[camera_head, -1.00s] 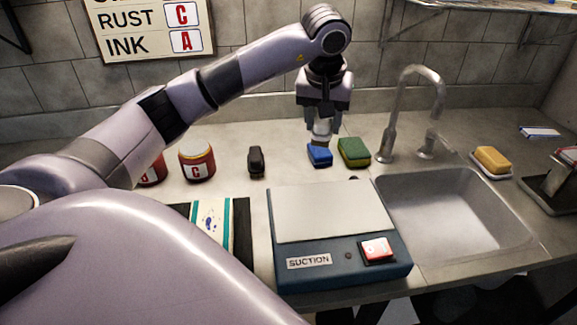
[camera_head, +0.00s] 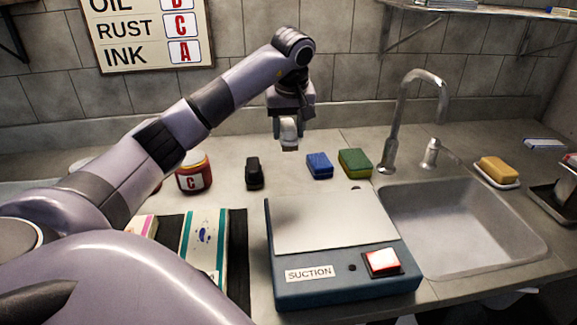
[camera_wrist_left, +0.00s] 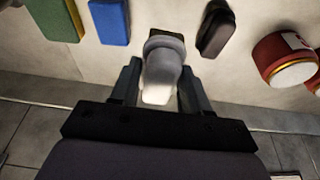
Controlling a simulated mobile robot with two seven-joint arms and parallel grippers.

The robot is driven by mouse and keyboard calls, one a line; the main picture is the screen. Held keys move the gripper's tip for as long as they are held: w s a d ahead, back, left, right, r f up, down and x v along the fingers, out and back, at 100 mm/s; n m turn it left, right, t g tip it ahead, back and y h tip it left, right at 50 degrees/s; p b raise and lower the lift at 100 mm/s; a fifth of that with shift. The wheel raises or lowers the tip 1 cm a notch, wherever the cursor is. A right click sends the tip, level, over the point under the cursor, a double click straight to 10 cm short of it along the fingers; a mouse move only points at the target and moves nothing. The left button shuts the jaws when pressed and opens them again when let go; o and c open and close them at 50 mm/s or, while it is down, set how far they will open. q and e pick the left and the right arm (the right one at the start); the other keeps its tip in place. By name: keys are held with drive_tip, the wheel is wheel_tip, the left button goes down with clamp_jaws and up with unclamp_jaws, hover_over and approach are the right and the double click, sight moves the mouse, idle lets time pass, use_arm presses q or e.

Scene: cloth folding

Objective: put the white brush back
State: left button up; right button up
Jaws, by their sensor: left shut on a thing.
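The white brush (camera_head: 289,143) is held in my left gripper (camera_head: 288,122), over the back of the counter. My right gripper is not in view.
A green and yellow sponge (camera_head: 354,162) lies right of the blue block. A red jar (camera_head: 194,172) marked C stands left. The suction box (camera_head: 340,285) is in front, the sink (camera_head: 450,225) and faucet (camera_head: 388,130) at right. Counter between black and blue blocks is bare.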

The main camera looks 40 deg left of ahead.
sight(291, 133)
use_arm(q)
wheel_tip(291, 133, down, 10)
drive_tip(key=shift+r, duration=0.25)
idle(0.3)
drive_tip(key=shift+f, duration=0.2)
drive_tip(key=o, duration=1)
drive_tip(key=shift+r, duration=0.15)
drive_tip(key=v, duration=1.2)
drive_tip(key=shift+d, duration=0.1)
